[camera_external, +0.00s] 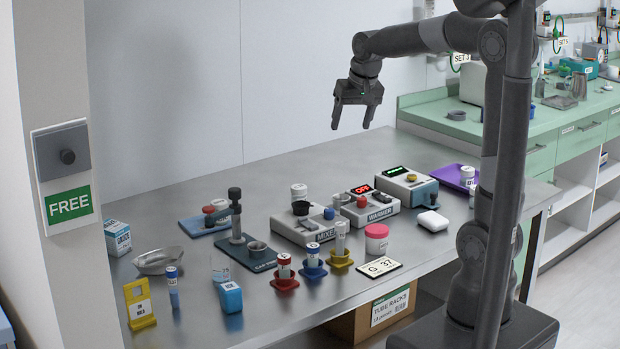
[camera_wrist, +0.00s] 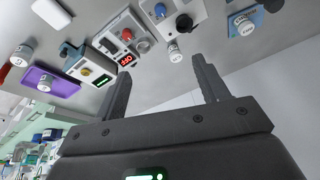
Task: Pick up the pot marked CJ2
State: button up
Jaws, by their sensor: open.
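I cannot read the mark CJ2 on any pot. Several small white-lidded pots stand on the steel bench: one behind the mixer (camera_external: 299,191), also in the wrist view (camera_wrist: 174,53); one on the purple tray (camera_external: 467,175), also in the wrist view (camera_wrist: 44,82); and one on the blue mat at the back left, which the wrist view shows as a white pot (camera_wrist: 244,25). Another white pot (camera_wrist: 22,56) shows at the wrist view's left. A pink-lidded pot (camera_external: 376,238) stands near the front. My gripper (camera_external: 351,120) is open and empty, high above the bench's back; its fingers (camera_wrist: 161,66) show in the wrist view.
The mixer (camera_external: 322,234) and the warmer (camera_external: 376,213), whose red display reads OFF, fill the middle. A white case (camera_external: 433,221) lies right.

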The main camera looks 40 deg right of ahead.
jog(key=w+d+f+m+g, duration=0.1)
jog(key=w+f, duration=0.2)
jog(key=w, duration=0.4)
jog(key=w+f+m, duration=0.1)
jog(key=w+f, duration=0.3)
jog(key=w, duration=0.3)
jog(key=m+g+h, duration=0.1)
jog(key=m, duration=0.1)
send_near(299, 186)
jog(key=shift+w+a+f, duration=0.15)
jog(key=shift+a+f, duration=0.15)
jog(key=shift+f, duration=0.2)
jog(key=f, duration=0.5)
jog(key=shift+w+d+f, duration=0.3)
jog(key=shift+w+f, duration=0.05)
jog(key=shift+f, duration=0.05)
jog(key=f, duration=0.2)
jog(key=d+f, duration=0.1)
jog(key=f, duration=0.2)
jog(key=shift+w, duration=0.2)
jog(key=c, duration=1.1)
